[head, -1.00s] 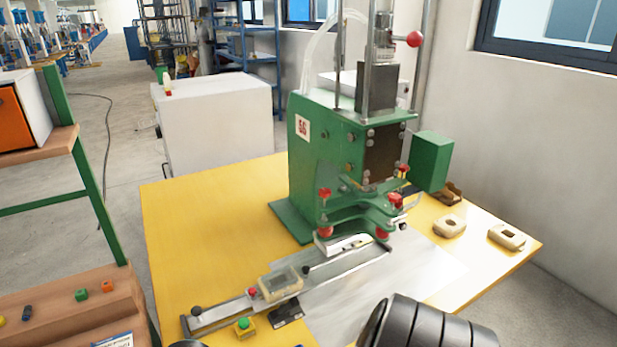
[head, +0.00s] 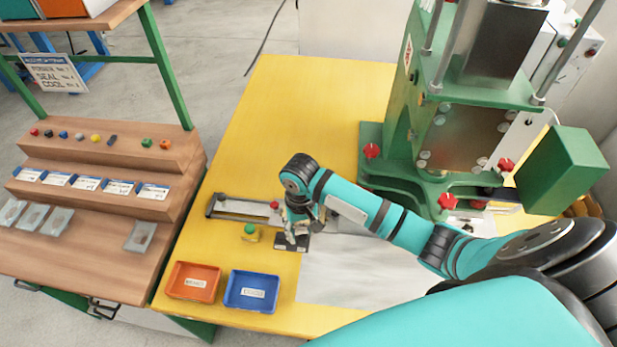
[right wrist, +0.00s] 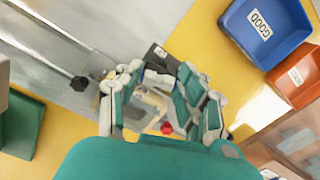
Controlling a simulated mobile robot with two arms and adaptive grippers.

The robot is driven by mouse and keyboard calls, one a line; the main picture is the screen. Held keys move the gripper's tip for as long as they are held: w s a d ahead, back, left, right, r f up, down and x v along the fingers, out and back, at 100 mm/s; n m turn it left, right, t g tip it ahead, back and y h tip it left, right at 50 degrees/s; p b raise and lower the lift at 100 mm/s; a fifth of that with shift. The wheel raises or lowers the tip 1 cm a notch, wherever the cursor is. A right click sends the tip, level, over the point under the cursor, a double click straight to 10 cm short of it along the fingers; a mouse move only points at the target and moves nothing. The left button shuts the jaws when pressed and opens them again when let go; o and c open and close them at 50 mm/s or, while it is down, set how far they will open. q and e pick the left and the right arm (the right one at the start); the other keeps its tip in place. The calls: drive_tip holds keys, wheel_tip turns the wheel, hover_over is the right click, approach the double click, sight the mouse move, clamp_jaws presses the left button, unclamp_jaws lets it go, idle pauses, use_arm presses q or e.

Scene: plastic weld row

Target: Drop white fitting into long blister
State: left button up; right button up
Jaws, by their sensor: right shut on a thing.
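My right gripper (head: 300,232) is low over the slide rail on the yellow table. In the right wrist view its fingers (right wrist: 157,84) are closed around a small whitish piece (right wrist: 157,79), which looks like the white fitting; the fingers hide part of it. A beige, frame-like holder (right wrist: 150,106) shows just beneath and between the fingers. A blister lying in it cannot be made out clearly, and in the head view the gripper covers this spot. My left gripper is not in view.
The green press (head: 470,150) stands right of the slide rail (head: 240,208). A green button (head: 250,229) and a black block (head: 292,243) lie close to the gripper. Orange (head: 192,282) and blue (head: 251,291) trays are in front. Clear blisters (head: 140,237) lie on the wooden rack.

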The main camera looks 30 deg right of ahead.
use_arm(q)
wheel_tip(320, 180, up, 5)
drive_tip(key=p, duration=0.4)
use_arm(e)
drive_tip(key=w+d+m+b, duration=0.1)
drive_tip(key=w, duration=0.1)
drive_tip(key=w+d+f+m+b, duration=0.1)
drive_tip(key=w+d+b, duration=0.1)
drive_tip(key=w, duration=0.1)
drive_tip(key=w+d+f+m+b, duration=0.1)
drive_tip(key=w+d, duration=0.1)
drive_tip(key=w, duration=0.1)
drive_tip(key=shift+w+d+m, duration=0.2)
drive_tip(key=shift+w+m, duration=0.05)
drive_tip(key=shift+m, duration=0.05)
drive_tip(key=shift+f+b, duration=0.2)
drive_tip(key=shift+b, duration=0.15)
drive_tip(key=shift+f, duration=0.35)
use_arm(q)
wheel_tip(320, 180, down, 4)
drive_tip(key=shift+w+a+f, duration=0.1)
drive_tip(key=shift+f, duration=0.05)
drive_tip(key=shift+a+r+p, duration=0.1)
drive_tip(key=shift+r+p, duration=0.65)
drive_tip(key=shift+p, duration=0.05)
use_arm(e)
drive_tip(key=shift+s+a, duration=0.1)
drive_tip(key=shift+a, duration=0.05)
